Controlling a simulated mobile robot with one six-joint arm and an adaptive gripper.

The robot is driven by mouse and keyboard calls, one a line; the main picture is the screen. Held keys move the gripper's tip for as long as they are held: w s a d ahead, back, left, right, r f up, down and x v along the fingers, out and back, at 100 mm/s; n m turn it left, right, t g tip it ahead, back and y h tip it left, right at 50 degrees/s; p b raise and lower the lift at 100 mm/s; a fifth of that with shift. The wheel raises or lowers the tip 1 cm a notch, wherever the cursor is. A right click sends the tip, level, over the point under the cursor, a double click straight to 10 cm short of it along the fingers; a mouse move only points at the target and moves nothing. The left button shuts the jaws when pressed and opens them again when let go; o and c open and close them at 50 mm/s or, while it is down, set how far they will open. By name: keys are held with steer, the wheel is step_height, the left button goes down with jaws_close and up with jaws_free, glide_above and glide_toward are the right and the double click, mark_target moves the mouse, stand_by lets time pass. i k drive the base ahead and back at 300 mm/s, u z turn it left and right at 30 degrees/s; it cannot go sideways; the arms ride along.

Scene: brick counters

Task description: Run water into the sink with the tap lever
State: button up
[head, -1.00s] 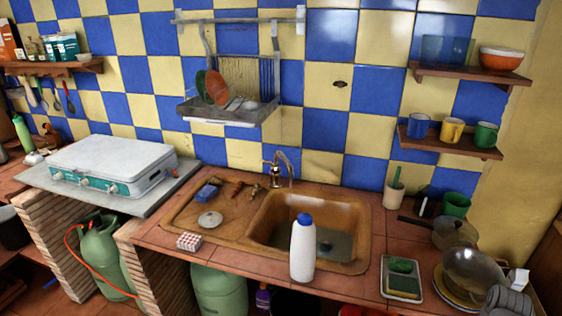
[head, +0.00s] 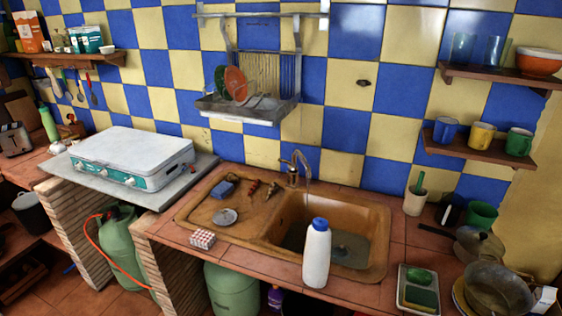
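The tap (head: 293,170) stands at the back rim of the brown sink (head: 378,225), against the tiled wall. Its curved spout points over the basin on the right side of the sink. The lever is too small to make out its position. The basin floor looks grey-green and shiny; I cannot tell whether water is running. A white bottle with a blue cap (head: 317,262) stands at the front of the sink and hides part of the basin. My gripper is not in view.
The drainboard holds a blue sponge (head: 224,188) and a round metal strainer (head: 224,216). A green scourer tray (head: 417,290) and pans (head: 497,288) crowd the right counter. A dish rack (head: 250,108) hangs above.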

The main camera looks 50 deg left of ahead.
mark_target(290, 166)
steer(key=u, duration=0.05)
steer(key=k, duration=1)
steer(key=u, duration=1.3)
steer(key=i, duration=1)
